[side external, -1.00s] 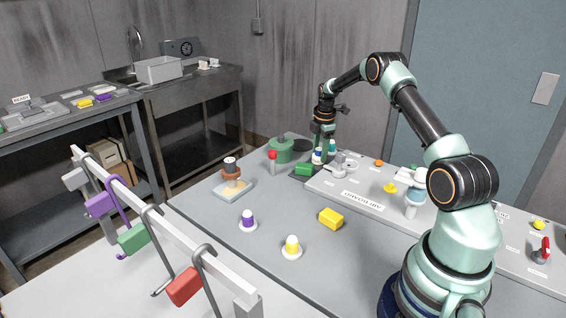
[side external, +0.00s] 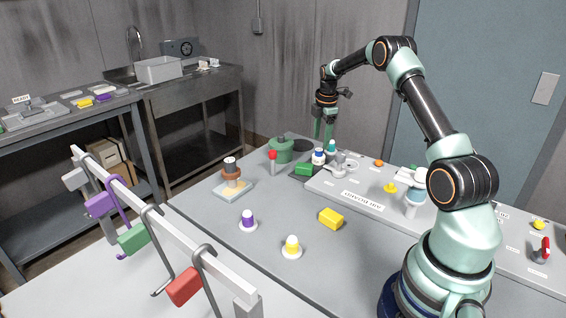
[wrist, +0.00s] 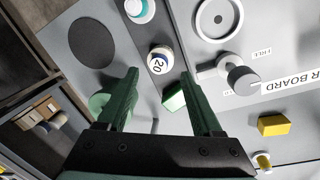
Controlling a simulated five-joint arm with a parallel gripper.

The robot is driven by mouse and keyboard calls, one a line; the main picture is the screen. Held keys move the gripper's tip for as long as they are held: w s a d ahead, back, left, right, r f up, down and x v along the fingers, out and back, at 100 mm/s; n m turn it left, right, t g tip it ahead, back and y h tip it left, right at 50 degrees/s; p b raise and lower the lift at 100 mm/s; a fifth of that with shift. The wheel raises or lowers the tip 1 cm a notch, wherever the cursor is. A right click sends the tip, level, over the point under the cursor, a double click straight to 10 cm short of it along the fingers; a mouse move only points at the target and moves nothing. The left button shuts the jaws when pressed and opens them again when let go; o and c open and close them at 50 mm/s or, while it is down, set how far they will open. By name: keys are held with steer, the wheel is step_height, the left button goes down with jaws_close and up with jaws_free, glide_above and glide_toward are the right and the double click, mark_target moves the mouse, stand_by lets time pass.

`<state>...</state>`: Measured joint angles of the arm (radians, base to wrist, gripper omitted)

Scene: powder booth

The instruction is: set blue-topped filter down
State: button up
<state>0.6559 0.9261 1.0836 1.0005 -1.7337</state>
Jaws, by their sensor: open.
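The blue-topped filter (side external: 318,156), a small white cylinder with dark blue on it, stands upright on a dark grey pad (side external: 299,172). The gripper also shows in the wrist view (wrist: 160,77). I see no contact between fingers and filter.
A green block (side external: 304,169) lies beside the filter. A teal-topped white piece (side external: 332,147) stands close behind. The air board (side external: 362,198) with its fittings is to the right. A green pot (side external: 281,150) and a red-topped post (side external: 272,158) are to the left.

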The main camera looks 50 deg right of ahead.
mark_target(321, 158)
step_height(321, 158, up, 6)
steer(key=s+a+r+m+t, duration=0.1)
steer(key=a+r+m, duration=0.2)
steer(key=a+r, duration=0.45)
steer(key=s+a+r+m+t, duration=0.15)
steer(key=a+r, duration=0.25)
steer(key=a, duration=0.7)
steer(key=s+a+m+t, duration=0.2)
steer(key=s+a+m, duration=0.6)
steer(key=s+a, duration=0.6)
steer(key=shift+s+a+f+y, duration=0.2)
steer(key=shift+a+f+y, duration=0.2)
steer(key=shift+a, duration=0.8)
